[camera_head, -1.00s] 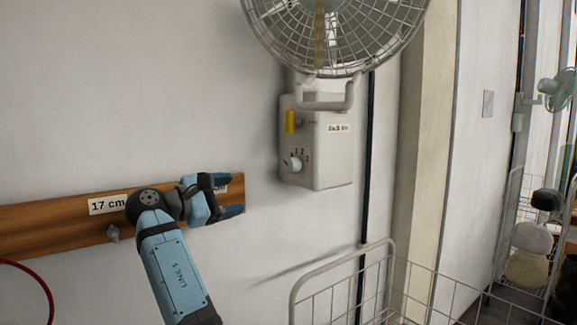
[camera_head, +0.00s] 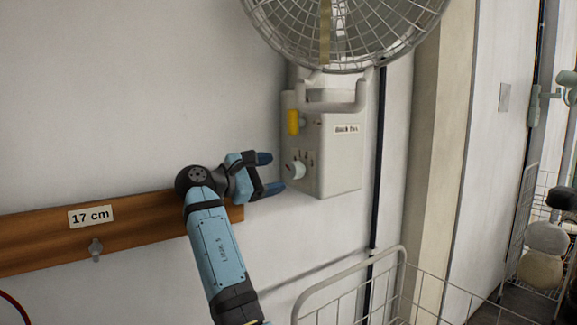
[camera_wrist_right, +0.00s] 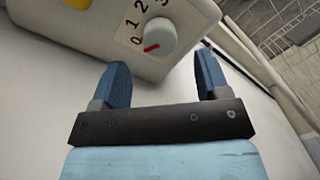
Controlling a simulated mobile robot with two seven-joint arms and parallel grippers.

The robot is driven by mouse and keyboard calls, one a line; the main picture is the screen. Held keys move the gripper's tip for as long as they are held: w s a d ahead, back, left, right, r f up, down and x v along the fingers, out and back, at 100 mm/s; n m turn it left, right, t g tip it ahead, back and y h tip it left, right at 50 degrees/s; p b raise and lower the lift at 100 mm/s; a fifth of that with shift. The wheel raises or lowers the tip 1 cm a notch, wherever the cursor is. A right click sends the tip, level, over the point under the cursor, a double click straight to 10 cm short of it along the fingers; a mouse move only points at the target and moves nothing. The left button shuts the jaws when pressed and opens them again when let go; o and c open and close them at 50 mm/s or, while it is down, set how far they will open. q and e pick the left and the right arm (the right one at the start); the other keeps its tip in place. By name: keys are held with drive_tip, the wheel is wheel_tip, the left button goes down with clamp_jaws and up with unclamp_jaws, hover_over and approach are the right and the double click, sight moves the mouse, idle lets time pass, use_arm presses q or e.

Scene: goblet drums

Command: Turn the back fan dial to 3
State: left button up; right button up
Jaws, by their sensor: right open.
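The back fan's control box (camera_head: 338,160) is a pale box on the wall with a label that appears to read "Back fan". Its round, pale dial (camera_head: 296,170) is low on the box and also shows in the right wrist view (camera_wrist_right: 160,37). The dial's red pointer is at the 0 end of a printed scale with 0, 1, 2 and 3. My right gripper (camera_head: 270,173) is open and empty, just left of the dial. In the right wrist view its two fingers (camera_wrist_right: 162,68) point at the dial, which is slightly beyond the tips, between them. My left gripper is out of view.
A yellow part (camera_head: 293,122) sits on the box above the dial. The caged fan (camera_head: 345,30) is above the box. A wooden rail (camera_head: 140,220) with a "17 cm" label and a hook is behind my right arm. A wire rack (camera_head: 385,285) stands below right.

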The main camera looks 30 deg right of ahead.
sight(291, 171)
drive_tip(key=d, duration=0.3)
drive_tip(key=d+p, duration=0.1)
drive_tip(key=d, duration=0.1)
drive_tip(key=shift+w, duration=0.25)
drive_tip(key=c, duration=0.9)
